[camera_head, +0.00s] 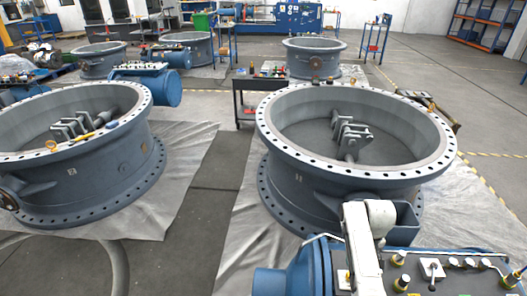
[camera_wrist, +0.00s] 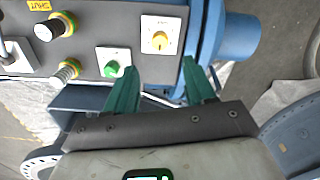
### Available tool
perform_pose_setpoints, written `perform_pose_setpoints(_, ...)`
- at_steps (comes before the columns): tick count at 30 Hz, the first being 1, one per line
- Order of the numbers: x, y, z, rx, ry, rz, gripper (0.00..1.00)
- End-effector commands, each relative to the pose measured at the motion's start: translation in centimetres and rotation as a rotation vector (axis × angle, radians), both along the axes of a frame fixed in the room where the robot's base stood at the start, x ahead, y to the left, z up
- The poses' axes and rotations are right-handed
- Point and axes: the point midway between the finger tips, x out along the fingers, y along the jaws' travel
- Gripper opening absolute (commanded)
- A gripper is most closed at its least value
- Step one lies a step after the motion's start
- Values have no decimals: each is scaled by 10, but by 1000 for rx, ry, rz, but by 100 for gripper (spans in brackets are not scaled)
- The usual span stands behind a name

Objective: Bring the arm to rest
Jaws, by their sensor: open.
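My gripper (camera_wrist: 157,72) shows in the wrist view as two green fingers, spread wide apart with nothing between them. The fingers reach over the lower edge of a grey control panel (camera_wrist: 85,50). Whether a finger touches the panel cannot be told. In the head view, my white arm (camera_head: 362,250) stands beside the panel (camera_head: 450,278) at lower right. The fingers cannot be made out there.
A large blue-grey valve ring (camera_head: 340,185) stands close behind my arm. Another valve ring (camera_head: 85,175) is at left, with a floor passage (camera_head: 190,190) between them. A black cart (camera_head: 245,100) and more valves stand farther back. A blue cylinder (camera_head: 275,282) adjoins the panel.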

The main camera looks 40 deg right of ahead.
Motion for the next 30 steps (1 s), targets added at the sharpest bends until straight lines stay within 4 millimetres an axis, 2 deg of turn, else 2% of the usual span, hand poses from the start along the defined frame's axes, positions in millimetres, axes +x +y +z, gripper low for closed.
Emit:
perform_pose_setpoints(4,0,1,0,-1,1,3,54)
perform_pose_setpoints(8,3,30,-4,-16,6,53,54)
perform_pose_setpoints(11,6,73,-4,-37,7,129,54)
perform_pose_setpoints(14,2,124,1,-59,-2,220,54)
perform_pose_setpoints(18,-14,194,15,-69,-26,348,54)
perform_pose_setpoints(21,-30,234,29,-64,-47,428,54)
perform_pose_setpoints(25,-49,268,45,-52,-67,499,54)
perform_pose_setpoints(30,-61,286,56,-43,-81,536,54)
